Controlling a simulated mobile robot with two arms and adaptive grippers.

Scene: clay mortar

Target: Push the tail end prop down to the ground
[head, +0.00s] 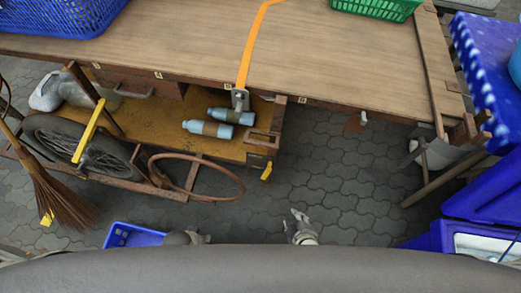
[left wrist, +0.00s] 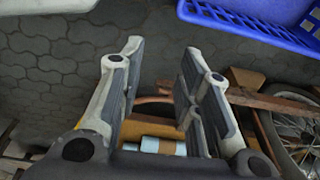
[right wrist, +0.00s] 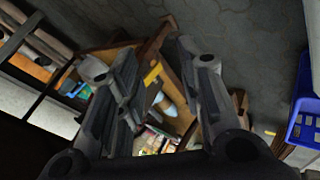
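A wooden cart with a flat top (head: 310,55) stands in front of me. At its right end a slanted wooden pole (head: 440,180) angles down toward the paving and looks like the tail end prop; I cannot tell for certain, nor whether its lower end touches the ground. My right gripper (head: 299,220) is over the paving, left of the pole and well apart from it. Its fingers are apart and empty in the right wrist view (right wrist: 155,52). My left gripper (head: 200,238) is low near the blue basket, partly hidden; the left wrist view (left wrist: 163,58) shows it open and empty.
A spoked wheel (head: 75,145), a broom (head: 60,195) and a metal ring (head: 225,175) are at the left. Two bottles (head: 207,128) lie on the lower shelf. A blue basket (head: 130,236) is near my left gripper. Blue boxes (head: 485,200) stand right. Paving (head: 335,190) between is clear.

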